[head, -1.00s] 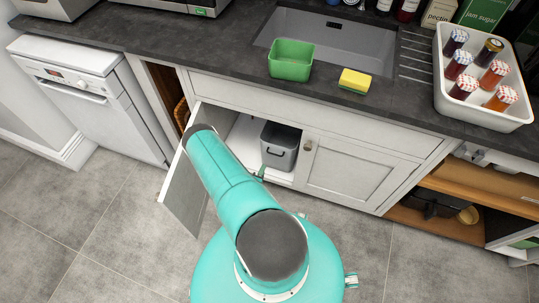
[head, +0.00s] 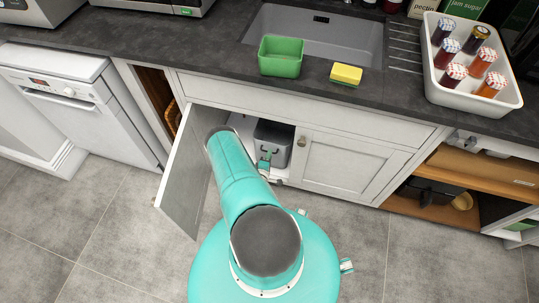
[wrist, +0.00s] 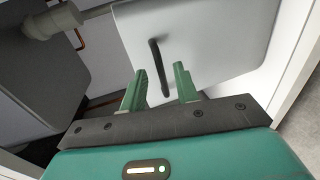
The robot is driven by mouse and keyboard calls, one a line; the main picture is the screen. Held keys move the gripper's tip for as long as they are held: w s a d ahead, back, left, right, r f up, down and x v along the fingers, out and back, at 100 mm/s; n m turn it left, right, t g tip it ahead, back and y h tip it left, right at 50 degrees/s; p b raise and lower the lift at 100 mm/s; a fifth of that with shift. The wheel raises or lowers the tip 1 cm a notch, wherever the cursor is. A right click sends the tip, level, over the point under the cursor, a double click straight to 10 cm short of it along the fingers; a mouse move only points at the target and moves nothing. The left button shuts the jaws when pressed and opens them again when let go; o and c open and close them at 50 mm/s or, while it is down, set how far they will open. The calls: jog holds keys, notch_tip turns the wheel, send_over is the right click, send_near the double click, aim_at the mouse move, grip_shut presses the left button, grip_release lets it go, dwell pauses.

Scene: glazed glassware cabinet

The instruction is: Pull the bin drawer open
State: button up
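The bin drawer shows as a grey bin (head: 273,136) inside the open cupboard under the sink. In the wrist view its pale grey front (wrist: 205,35) fills the upper middle, with a dark bar handle (wrist: 155,54) on it. My gripper (wrist: 160,70) is open, with one green finger on each side of the handle's lower part. I cannot tell whether the fingers touch the handle or how deep it lies between them. In the head view my gripper (head: 264,161) is small, in front of the bin's lower part.
The open cupboard door (head: 185,170) stands left of my arm. A closed door (head: 345,165) is to the right. A green tub (head: 281,56), a yellow sponge (head: 346,74) and a white tray (head: 440,82) of jars sit on the counter. The floor in front is clear.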

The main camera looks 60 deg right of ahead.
jog(key=shift+x, duration=0.95)
grip_shut()
jog(key=shift+w+a, duration=0.1)
jog(key=shift+a, duration=0.1)
